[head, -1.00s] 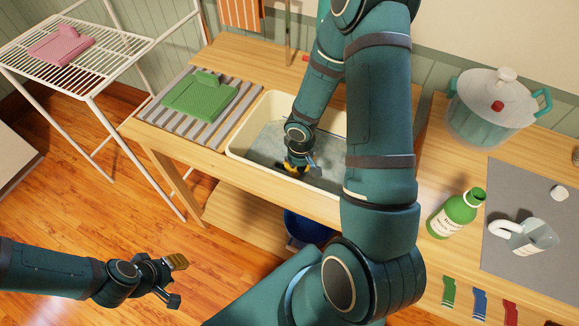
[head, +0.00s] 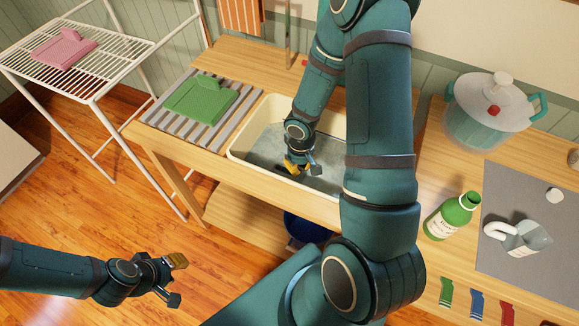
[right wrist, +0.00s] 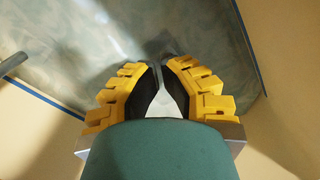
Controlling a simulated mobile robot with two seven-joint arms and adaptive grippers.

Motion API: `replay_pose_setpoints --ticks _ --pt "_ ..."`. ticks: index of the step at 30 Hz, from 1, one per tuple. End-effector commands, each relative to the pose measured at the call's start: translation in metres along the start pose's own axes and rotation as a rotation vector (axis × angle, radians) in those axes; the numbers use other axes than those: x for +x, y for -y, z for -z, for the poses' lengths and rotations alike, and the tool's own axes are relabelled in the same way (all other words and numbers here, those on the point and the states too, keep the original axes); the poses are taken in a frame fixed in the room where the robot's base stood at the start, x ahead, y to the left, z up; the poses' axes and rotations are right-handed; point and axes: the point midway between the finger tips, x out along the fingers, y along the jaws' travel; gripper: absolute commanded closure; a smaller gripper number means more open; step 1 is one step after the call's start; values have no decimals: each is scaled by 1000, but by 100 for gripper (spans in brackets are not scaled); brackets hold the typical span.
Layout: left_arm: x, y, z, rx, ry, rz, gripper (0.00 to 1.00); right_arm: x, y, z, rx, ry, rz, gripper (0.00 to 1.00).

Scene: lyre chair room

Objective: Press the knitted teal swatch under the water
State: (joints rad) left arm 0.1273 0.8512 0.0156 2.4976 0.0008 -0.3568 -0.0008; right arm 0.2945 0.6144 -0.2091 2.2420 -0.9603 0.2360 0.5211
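The cream basin (head: 240,145) is set in the wooden bench and holds greyish-teal water (head: 264,148). My right gripper (head: 298,172) reaches down into the basin, low over or at the water. In the right wrist view its yellow fingers (right wrist: 163,70) are drawn together at the tips, with no cloth clearly visible between them. The mottled water (right wrist: 75,45) fills the top of that view. I cannot make out the knitted teal swatch; my arm hides the basin's right part. My left gripper (head: 176,279) is open and empty above the floor at lower left.
A green swatch (head: 201,103) lies on the slatted rack left of the basin. A pink swatch (head: 64,48) lies on the white wire rack (head: 112,45). A green bottle (head: 453,216), a pot (head: 487,115) and a clear jug (head: 520,238) stand at right.

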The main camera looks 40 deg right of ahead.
Motion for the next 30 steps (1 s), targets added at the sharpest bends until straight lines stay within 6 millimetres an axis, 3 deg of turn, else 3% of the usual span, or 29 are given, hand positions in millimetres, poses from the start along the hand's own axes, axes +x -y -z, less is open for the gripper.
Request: replay_pose_setpoints --ticks 18,30 --pt "-34 -13 4 0 0 0 64 -47 0 0 -1 0 0 100" --pt "-34 -13 2 -1 3 0 64 -48 0 0 -1 0 0 100"
